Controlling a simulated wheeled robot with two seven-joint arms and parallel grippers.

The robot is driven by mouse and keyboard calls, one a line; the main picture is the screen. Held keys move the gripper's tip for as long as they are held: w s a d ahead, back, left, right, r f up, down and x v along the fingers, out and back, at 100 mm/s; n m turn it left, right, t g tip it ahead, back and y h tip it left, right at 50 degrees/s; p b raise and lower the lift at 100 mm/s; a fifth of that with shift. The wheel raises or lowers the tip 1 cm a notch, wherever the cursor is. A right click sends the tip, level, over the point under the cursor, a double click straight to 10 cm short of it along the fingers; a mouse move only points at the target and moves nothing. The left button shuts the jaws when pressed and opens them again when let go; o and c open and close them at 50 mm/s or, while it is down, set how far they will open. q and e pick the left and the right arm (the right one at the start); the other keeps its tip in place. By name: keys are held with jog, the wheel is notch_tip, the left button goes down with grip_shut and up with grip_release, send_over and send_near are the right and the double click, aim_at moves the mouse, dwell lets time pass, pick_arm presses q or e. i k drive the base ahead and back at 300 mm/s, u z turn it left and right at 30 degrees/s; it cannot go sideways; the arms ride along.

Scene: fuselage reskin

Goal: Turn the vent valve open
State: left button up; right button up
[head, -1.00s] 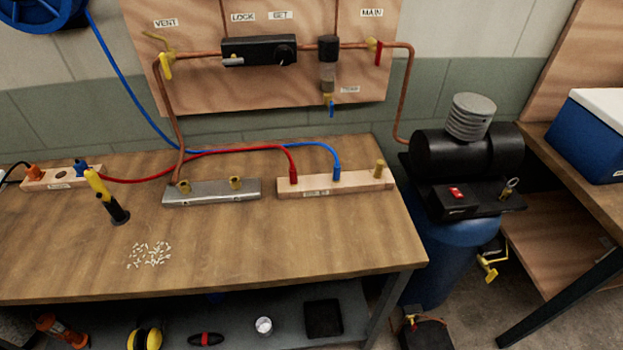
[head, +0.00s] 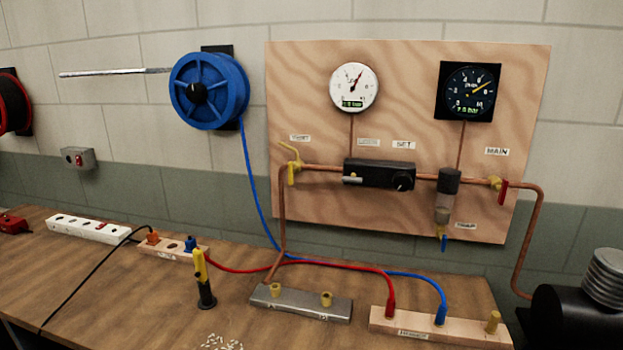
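The vent valve (head: 292,172) is on the left of the plywood board (head: 400,222), under a small white label. It has a yellow lever that hangs down beside the copper pipe, and a short yellow spout angled up to the left. The copper pipe runs right from it into the black regulator block (head: 379,174) and down the board to the metal manifold on the bench. Neither of my grippers shows in the head view.
A main valve (head: 502,190) with a red lever sits at the right. A white gauge (head: 354,87) and a black gauge (head: 468,91) are above. The bench (head: 150,291) below holds a metal manifold (head: 301,303), a wooden hose block (head: 440,328) and a yellow-black tool (head: 203,280). A blue hose reel (head: 209,91) hangs left.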

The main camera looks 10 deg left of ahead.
aim_at(291, 170)
jog(key=k, duration=0.5)
jog(key=u, duration=2.4)
jog(key=i, duration=1.9)
jog(key=z, duration=2.4)
